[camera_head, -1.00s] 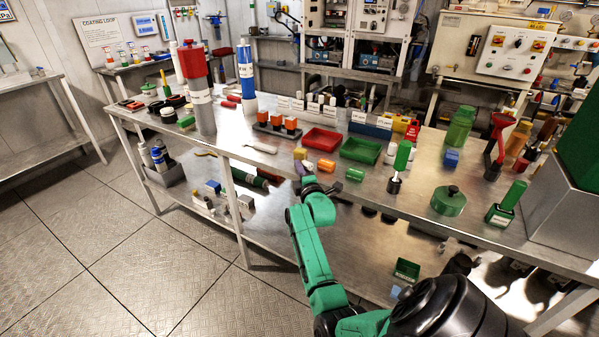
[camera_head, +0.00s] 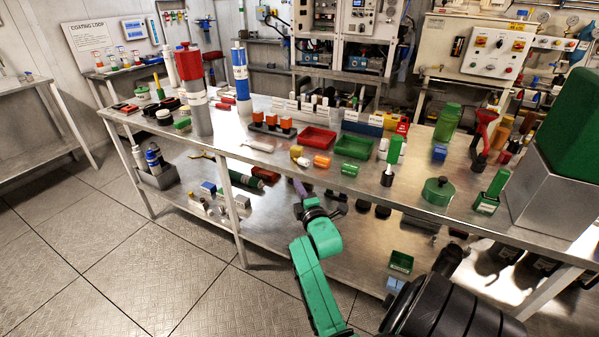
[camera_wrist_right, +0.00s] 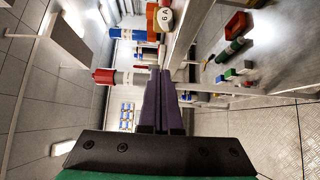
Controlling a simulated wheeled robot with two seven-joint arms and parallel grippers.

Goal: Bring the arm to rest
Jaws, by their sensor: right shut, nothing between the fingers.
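My right arm, green with black joints, reaches up in the head view in front of the bench. Its right gripper (camera_head: 299,187) is small there, just off the bench's front edge, with purple fingers. In the right wrist view the two purple fingers (camera_wrist_right: 164,100) lie together, shut, with nothing between them. The gripper is apart from the yellow and orange pieces on the bench. My left gripper is in neither view.
The steel bench (camera_head: 265,160) carries a red tray (camera_head: 318,138), a green tray (camera_head: 354,147), an orange cylinder (camera_head: 321,161) and a green round container (camera_head: 437,191) near its front edge. A lower shelf (camera_head: 285,230) holds loose items. The floor (camera_head: 120,240) at left is clear.

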